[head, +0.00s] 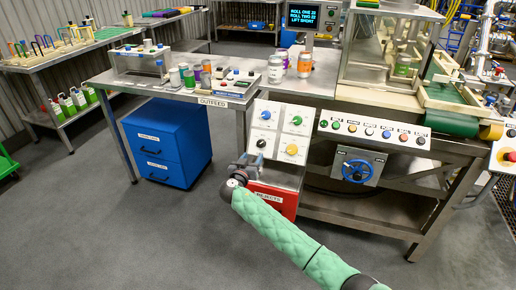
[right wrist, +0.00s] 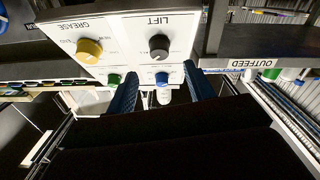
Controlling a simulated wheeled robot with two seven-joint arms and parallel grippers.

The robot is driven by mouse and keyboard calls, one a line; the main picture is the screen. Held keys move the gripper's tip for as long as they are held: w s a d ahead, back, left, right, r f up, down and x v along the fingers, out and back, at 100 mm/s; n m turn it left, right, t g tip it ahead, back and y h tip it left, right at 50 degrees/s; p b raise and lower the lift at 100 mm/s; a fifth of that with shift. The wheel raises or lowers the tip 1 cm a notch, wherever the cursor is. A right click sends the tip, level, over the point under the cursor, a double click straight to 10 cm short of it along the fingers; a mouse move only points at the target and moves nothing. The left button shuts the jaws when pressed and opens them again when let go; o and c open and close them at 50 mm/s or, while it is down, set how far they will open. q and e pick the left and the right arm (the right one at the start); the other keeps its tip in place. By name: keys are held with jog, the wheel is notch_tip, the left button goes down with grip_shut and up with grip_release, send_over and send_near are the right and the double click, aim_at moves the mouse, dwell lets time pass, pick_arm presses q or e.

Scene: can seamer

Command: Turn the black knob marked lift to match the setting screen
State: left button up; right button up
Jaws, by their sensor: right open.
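The black knob (head: 261,143) is at the lower left of a white panel with several coloured knobs. In the right wrist view, which is upside down, the black knob (right wrist: 159,47) sits on the plate marked LIFT; its pointer direction is too small to tell. The setting screen (head: 303,16) at the top of the head view reads ROLL ONE 21, ROLL TWO 22, LIFT SHORT, its digits small. My right gripper (head: 241,168) is in front of the panel, below the black knob. In the wrist view its blue fingers (right wrist: 160,75) are apart and empty, not touching the knob. My left gripper is not in view.
Blue (head: 266,115), green (head: 297,120) and yellow (head: 292,150) knobs surround the black one. A red rejects bin (head: 275,198) is below the panel. A row of buttons (head: 370,132) and a blue handwheel (head: 357,171) are to the right. The outfeed table (head: 232,98) is at left.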

aim_at(260, 145)
jog(key=w+m, duration=0.1)
jog(key=w+d+m+p, duration=0.1)
jog(key=w, duration=0.1)
jog(key=w+d+m, duration=0.1)
jog(key=w, duration=0.1)
jog(key=shift+w+r, duration=0.25)
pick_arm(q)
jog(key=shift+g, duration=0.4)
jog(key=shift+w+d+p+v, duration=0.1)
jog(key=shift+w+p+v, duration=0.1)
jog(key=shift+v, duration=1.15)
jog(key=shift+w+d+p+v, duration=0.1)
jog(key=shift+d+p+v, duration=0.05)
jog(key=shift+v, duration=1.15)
pick_arm(e)
jog(key=shift+x, duration=1)
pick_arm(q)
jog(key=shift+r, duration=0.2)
